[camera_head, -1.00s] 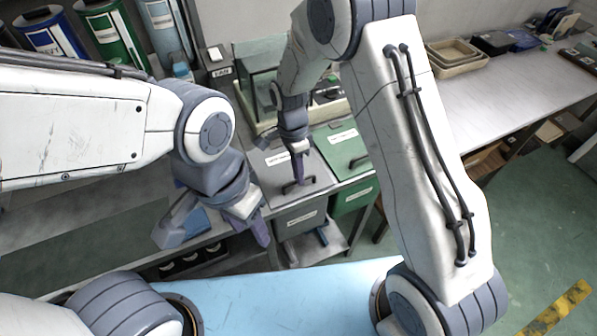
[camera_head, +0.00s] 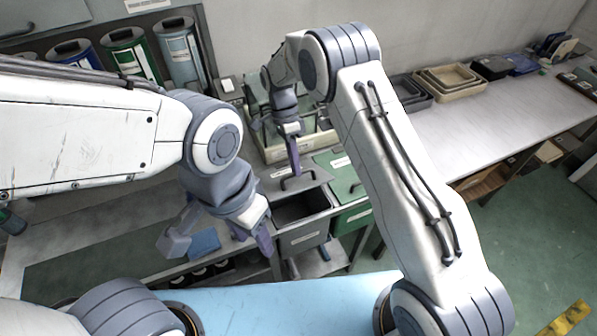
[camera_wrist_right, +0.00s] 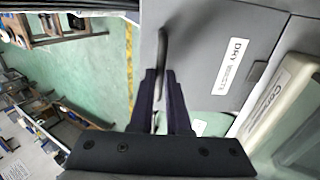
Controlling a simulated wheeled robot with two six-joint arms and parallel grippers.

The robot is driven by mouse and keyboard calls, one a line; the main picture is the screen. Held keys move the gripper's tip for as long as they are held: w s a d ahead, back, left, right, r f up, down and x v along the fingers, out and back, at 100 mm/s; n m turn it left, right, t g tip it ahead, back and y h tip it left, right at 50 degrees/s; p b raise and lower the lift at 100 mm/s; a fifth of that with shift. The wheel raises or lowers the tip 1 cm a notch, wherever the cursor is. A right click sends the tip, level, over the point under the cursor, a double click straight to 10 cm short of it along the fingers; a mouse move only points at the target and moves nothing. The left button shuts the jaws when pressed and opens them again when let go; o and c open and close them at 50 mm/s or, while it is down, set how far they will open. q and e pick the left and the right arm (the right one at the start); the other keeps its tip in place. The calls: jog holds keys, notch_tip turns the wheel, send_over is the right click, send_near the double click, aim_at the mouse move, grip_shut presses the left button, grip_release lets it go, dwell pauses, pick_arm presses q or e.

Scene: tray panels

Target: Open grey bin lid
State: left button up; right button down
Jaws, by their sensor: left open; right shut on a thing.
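The grey bin (camera_head: 303,240) stands at the bench edge with its lid (camera_head: 317,174) tilted up, so part of its dark interior shows. My right gripper (camera_head: 294,172) is shut on the black handle of the grey lid. In the right wrist view, the fingers (camera_wrist_right: 162,75) close around the black handle (camera_wrist_right: 162,45), beside the lid's white "DRY" label (camera_wrist_right: 235,65). My left gripper (camera_head: 252,238) is open and empty, hanging left of the bin.
A green-lidded bin (camera_head: 350,216) stands directly right of the grey one. A pale tray (camera_head: 300,148) lies behind the lid. Beige boxes (camera_head: 452,82) sit on the long bench to the right. A blue block (camera_head: 204,243) lies near my left gripper.

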jog(key=shift+w+a+r, duration=0.15)
jog(key=shift+w, duration=0.3)
jog(key=shift+w+a+r, duration=0.15)
jog(key=shift+w, duration=0.3)
jog(key=c, duration=1.1)
grip_release()
jog(key=shift+o, duration=1.1)
jog(key=shift+w+f, duration=0.15)
jog(key=shift+r, duration=0.2)
